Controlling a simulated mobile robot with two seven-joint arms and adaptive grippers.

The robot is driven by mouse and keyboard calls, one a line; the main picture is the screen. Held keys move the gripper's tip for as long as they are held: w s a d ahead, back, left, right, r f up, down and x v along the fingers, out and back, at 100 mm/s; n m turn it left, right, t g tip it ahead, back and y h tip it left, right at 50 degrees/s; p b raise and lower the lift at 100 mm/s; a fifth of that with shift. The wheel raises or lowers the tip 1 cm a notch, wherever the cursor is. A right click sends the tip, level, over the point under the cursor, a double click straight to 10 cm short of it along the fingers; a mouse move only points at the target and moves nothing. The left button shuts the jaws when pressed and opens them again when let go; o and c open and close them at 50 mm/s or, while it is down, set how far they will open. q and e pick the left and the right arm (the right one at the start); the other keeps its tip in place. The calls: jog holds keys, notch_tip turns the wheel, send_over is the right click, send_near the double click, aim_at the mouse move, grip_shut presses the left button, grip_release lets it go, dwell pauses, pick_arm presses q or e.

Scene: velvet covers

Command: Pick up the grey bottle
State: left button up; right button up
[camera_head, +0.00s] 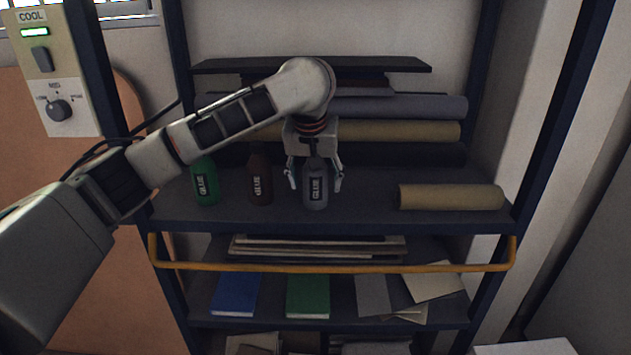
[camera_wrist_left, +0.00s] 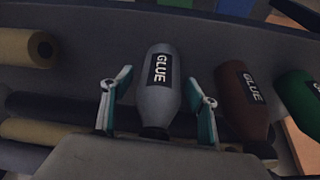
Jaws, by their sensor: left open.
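The grey bottle (camera_head: 316,187) stands upright on the upper shelf, with a black label reading GLUE. My left gripper (camera_head: 315,182) is open, with one finger on each side of it. In the left wrist view the grey bottle (camera_wrist_left: 158,88) lies between the two spread fingers of the gripper (camera_wrist_left: 160,100), with gaps on both sides. The bottle's dark cap end is partly hidden by the gripper body in the wrist view. My right gripper is not in view.
A brown bottle (camera_head: 261,181) and a green bottle (camera_head: 204,184) stand left of the grey one. A tan roll (camera_head: 450,197) lies to the right, with free shelf between. Long rolls (camera_head: 400,131) lie behind. A yellow rail (camera_head: 335,269) crosses below the shelf.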

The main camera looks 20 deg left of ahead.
pick_arm(q)
jog(key=c, duration=1.5)
jog(key=shift+r, duration=0.1)
jog(key=shift+r, duration=0.1)
